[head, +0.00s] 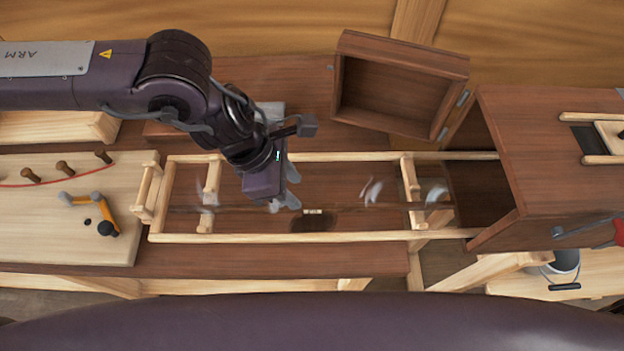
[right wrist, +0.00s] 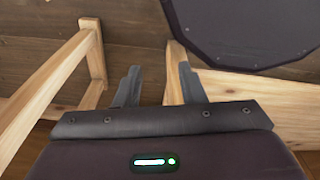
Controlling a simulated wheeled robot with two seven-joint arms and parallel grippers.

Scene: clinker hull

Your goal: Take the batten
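I cannot pick out the batten with certainty. My left gripper (head: 294,189) hangs over the frame, left of that piece. Its fingers look apart, with nothing seen between them. My right gripper (right wrist: 160,87) shows in the right wrist view with its two fingers apart and empty. It is near pale wooden legs and rails, and is not seen in the head view.
A large brown cabinet (head: 545,150) covers the frame's right end. A pale board (head: 60,228) with pegs and an orange-handled tool (head: 92,205) lies left. A bucket (head: 563,264) stands at lower right. Small pale grey pieces (head: 371,190) show inside the frame.

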